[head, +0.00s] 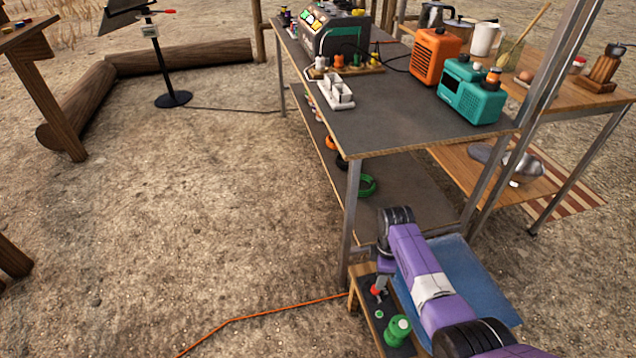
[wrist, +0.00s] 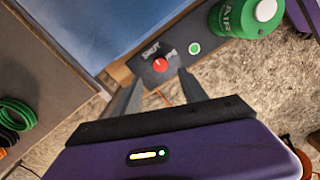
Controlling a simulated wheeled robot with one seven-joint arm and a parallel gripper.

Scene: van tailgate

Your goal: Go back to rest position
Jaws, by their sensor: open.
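My gripper (head: 381,282) hangs down from my purple arm at the lower right of the head view, over a small dark-topped wooden stand (head: 357,297). In the wrist view my gripper (wrist: 160,82) is open, its two grey fingers apart with nothing held between them. A red knob (wrist: 159,64) on a dark panel shows just beyond the fingertips, roughly midway between them. The red knob also shows in the head view (head: 377,290), close below the gripper. Whether a finger touches it I cannot tell.
A green bottle (head: 397,331) and a green button (head: 379,314) are beside the knob. A blue surface (head: 465,285) lies right of the stand. The metal-legged workbench (head: 400,125) rises behind my arm. An orange cable (head: 265,315) crosses the ground; open ground lies left.

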